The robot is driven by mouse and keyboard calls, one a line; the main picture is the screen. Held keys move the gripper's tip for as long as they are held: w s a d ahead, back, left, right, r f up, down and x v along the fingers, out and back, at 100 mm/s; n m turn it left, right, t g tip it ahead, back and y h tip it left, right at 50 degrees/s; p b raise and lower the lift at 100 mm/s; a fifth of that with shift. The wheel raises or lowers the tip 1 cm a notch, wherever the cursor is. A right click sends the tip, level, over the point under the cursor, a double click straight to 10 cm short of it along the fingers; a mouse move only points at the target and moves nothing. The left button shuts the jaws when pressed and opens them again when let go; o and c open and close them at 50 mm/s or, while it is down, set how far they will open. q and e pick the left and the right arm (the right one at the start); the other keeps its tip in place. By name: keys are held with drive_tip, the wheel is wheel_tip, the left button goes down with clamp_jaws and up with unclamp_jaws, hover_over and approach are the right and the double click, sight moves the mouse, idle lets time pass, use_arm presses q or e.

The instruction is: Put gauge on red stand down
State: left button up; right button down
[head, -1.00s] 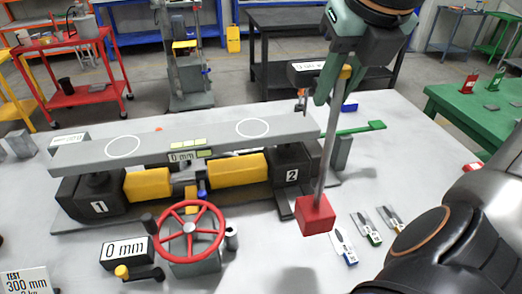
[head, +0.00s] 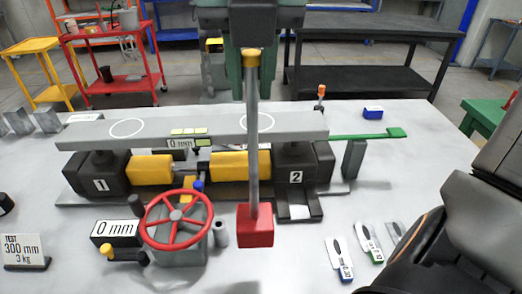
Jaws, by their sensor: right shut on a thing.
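The gauge's red stand has a red block base (head: 255,227), a grey rod (head: 252,150) and a yellow knob at the top. The rod hangs upright in front of the grey beam (head: 200,126). The red block is right of the red handwheel (head: 177,218) and left of jack 2 (head: 297,172). I cannot tell whether the block touches the table. The gauge's display is hidden behind the gripper. My left gripper is not in view.
Jack 1 (head: 95,177) stands under the beam's left end. A 0 mm display box (head: 116,231) and a 300 mm test sign (head: 25,251) are at left. Several small tagged tools (head: 368,243) lie at right. The table (head: 290,270) is clear in front of the red block.

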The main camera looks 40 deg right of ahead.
drive_tip(key=w+d+f, duration=0.9)
drive_tip(key=d+f, duration=0.1)
drive_tip(key=f, duration=0.3)
drive_tip(key=shift+w, duration=0.15)
idle(0.4)
drive_tip(key=c, duration=1.2)
unclamp_jaws()
drive_tip(key=shift+f, duration=0.25)
drive_tip(key=o, duration=0.5)
drive_tip(key=shift+a, duration=0.1)
